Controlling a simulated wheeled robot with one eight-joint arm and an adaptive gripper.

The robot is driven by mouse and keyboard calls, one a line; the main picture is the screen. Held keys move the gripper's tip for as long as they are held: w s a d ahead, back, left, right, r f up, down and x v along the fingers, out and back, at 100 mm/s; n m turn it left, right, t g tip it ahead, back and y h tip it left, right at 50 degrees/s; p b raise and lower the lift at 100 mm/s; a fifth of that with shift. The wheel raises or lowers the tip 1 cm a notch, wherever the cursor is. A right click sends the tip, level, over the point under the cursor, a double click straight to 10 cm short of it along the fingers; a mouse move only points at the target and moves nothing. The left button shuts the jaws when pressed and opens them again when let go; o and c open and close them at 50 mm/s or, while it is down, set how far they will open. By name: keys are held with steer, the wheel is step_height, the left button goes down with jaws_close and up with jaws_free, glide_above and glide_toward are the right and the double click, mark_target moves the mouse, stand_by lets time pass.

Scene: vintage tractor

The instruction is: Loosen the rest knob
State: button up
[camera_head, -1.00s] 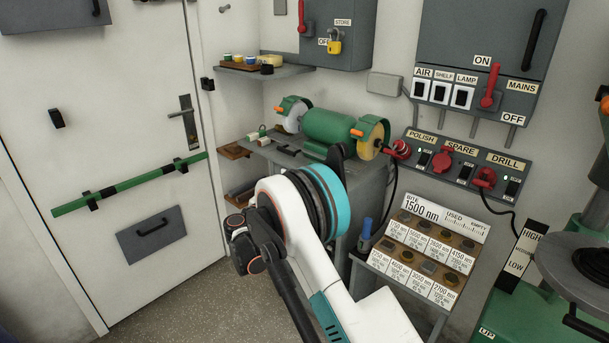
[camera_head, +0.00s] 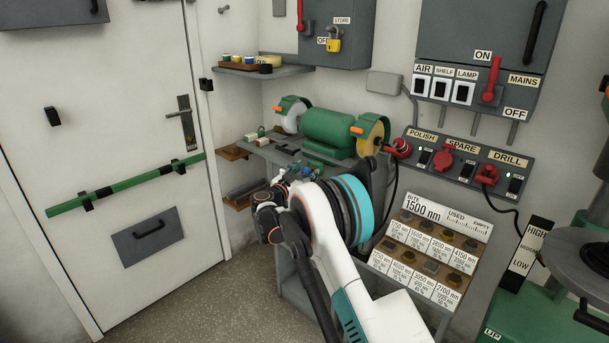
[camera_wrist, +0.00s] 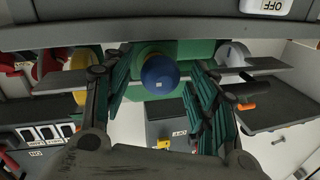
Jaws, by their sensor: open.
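A round blue knob (camera_wrist: 160,72) with a small pale mark on its face shows in the wrist view, in front of the green grinder body. I take it to be the rest knob. My gripper (camera_wrist: 162,84) is open, with one finger left and one right of the knob. I see no clear contact, and the depth between fingertips and knob is hard to tell. In the head view my gripper (camera_head: 297,168) is at the front of the green bench grinder (camera_head: 327,127), and my wrist hides part of that area.
The grinder has a pale wheel (camera_head: 293,122) at left and a yellowish wheel (camera_head: 371,138) at right, on a grey bench. A sloped panel of labelled bits (camera_head: 430,243) stands right of my arm. Red plugs (camera_head: 443,159) and a cable are beyond. Open floor lies left.

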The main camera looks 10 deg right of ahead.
steer(key=c, duration=1.1)
steer(key=shift+o, duration=0.2)
steer(key=n+g+p, duration=0.1)
steer(key=n, duration=0.3)
steer(key=shift+r+p, duration=0.15)
steer(key=shift+p, duration=0.15)
steer(key=n+g+p, duration=0.1)
steer(key=n, duration=0.3)
steer(key=shift+w+a, duration=0.1)
steer(key=n+g+p, duration=0.1)
steer(key=n, duration=0.3)
steer(key=shift+w+a, duration=0.1)
steer(key=n+g, duration=0.1)
steer(key=n, duration=0.3)
steer(key=shift+h, duration=0.3)
steer(key=shift+w, duration=0.1)
